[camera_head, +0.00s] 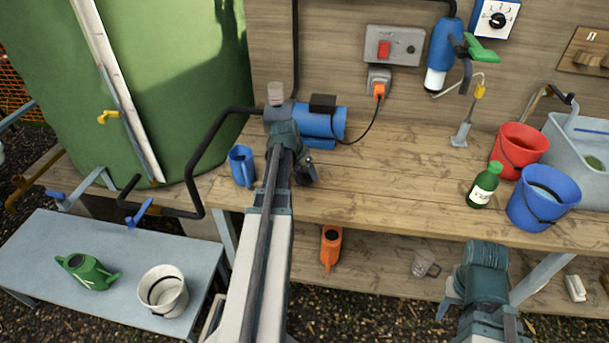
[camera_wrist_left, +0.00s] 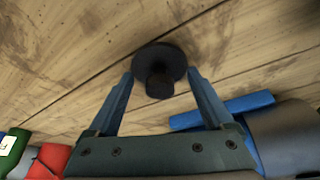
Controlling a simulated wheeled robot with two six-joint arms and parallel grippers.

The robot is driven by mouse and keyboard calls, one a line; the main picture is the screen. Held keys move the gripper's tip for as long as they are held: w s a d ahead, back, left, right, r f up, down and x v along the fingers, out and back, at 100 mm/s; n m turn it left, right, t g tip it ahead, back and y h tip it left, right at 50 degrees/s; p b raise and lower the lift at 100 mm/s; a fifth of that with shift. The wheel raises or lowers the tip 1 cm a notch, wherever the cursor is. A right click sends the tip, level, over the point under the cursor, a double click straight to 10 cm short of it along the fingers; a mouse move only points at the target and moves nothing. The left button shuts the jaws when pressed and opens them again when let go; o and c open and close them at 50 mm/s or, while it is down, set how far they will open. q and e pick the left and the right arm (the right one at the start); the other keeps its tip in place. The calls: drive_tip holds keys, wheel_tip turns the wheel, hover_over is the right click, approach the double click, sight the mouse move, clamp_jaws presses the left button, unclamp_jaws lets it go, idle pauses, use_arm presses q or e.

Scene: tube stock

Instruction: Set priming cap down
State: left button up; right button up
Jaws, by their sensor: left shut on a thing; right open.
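The priming cap (camera_wrist_left: 160,68) is a black disc with a short knob, seen between my left gripper's fingers in the left wrist view. My left gripper (camera_wrist_left: 161,78) is shut on it, over bare wooden bench top. Whether the cap touches the wood is unclear. In the head view my left gripper (camera_head: 302,172) is low over the bench, in front of the blue pump (camera_head: 318,122), and the arm hides part of it. A pale upright cylinder (camera_head: 276,93) stands at the pump's left end. My right gripper (camera_head: 448,300) is open, in front of the bench, partly hidden by its wrist.
The bench top (camera_head: 390,180) is clear right of my left gripper. A blue mug (camera_head: 242,166) stands close to its left. A green bottle (camera_head: 484,186), red bucket (camera_head: 520,150) and blue bucket (camera_head: 543,198) stand at the right. A dark pipe (camera_head: 203,165) bends at the left.

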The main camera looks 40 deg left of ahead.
use_arm(q)
drive_tip(key=shift+f, duration=0.2)
drive_tip(key=o, duration=1.1)
drive_tip(key=shift+r, duration=0.1)
drive_tip(key=shift+o, duration=0.2)
drive_tip(key=shift+r, duration=0.1)
drive_tip(key=shift+r, duration=0.15)
drive_tip(key=p+v, duration=1.1)
drive_tip(key=shift+s+r, duration=0.25)
drive_tip(key=shift+r, duration=0.1)
